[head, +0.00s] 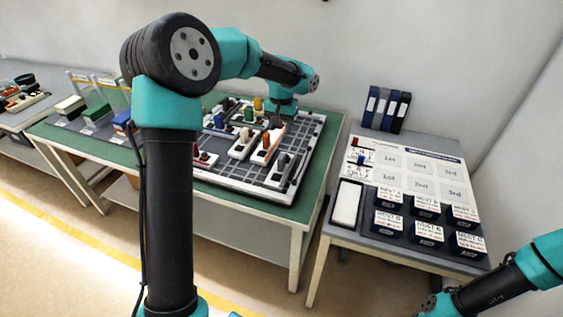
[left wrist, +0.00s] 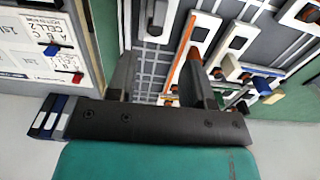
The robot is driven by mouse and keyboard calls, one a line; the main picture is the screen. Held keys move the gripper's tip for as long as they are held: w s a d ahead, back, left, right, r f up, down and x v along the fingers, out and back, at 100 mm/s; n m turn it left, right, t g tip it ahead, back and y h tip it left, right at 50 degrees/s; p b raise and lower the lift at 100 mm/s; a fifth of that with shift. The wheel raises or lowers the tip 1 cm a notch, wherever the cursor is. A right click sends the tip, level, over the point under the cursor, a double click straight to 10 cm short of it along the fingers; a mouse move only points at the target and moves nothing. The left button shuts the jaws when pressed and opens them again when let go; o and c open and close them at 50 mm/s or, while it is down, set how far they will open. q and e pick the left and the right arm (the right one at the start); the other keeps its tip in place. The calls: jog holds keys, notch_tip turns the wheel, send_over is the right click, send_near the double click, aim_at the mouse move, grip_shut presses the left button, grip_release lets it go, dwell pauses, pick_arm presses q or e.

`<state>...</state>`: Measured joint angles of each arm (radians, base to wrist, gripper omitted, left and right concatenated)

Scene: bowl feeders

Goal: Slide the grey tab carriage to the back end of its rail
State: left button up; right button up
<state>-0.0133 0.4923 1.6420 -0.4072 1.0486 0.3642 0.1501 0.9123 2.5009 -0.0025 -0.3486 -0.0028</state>
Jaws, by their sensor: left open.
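The grey tab carriage (head: 283,162) sits near the front right of the slotted board (head: 312,140), towards the front end of its rail. The grey tab also shows at the top of the left wrist view (left wrist: 156,17), on a white base. My left gripper (head: 276,121) is over the back part of the board, behind the grey carriage and apart from it. In the left wrist view its two fingers (left wrist: 160,82) are spread, with nothing held between them. My right gripper (head: 431,303) is only partly seen at the lower right, and its fingers cannot be made out.
An orange tab carriage (head: 267,141) stands beside the grey one, close to my left gripper's finger. Several other coloured tabs stand farther left. A side table (head: 338,236) with labelled dark bins and a white tray (head: 347,203) is at right. Binders (head: 385,108) stand behind it.

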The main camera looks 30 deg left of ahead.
aim_at(281, 156)
pick_arm(q)
notch_tip(281, 156, down, 16)
jog(key=shift+r, duration=0.1)
dwell(0.5)
grip_shut()
dwell(0.3)
